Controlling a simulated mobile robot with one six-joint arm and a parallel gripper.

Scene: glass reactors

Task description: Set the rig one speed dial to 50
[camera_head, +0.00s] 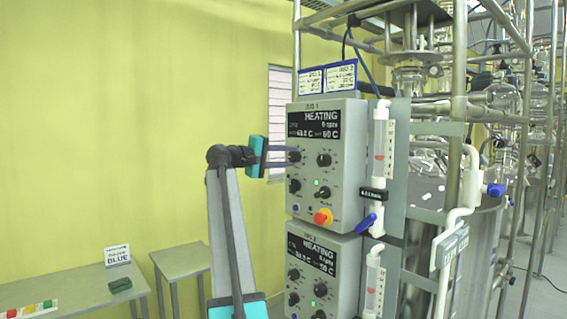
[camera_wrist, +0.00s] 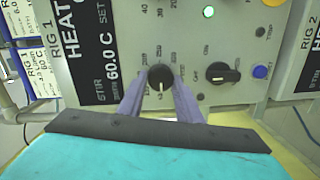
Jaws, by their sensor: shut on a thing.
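The rig one control box (camera_head: 346,135) is the upper grey panel, with a dark display (camera_head: 313,123) that reads HEATING, what looks like 0 rpm, and a set value of 60 C. Its upper left dial is black with a light pointer line and number marks around it; it shows between the fingers in the wrist view (camera_wrist: 160,76). My gripper (camera_head: 291,155) reaches in from the left, its fingers at this dial. In the wrist view my gripper (camera_wrist: 159,92) has one finger on each side of the knob, shut on it. The dial's exact setting is too small to read.
Another black dial (camera_wrist: 222,73) sits close beside the held one. A red and yellow stop button (camera_head: 323,216) is lower on the box. The rig two box (camera_head: 322,270) is directly below. Glass tubing and metal frames stand at right; open space lies left.

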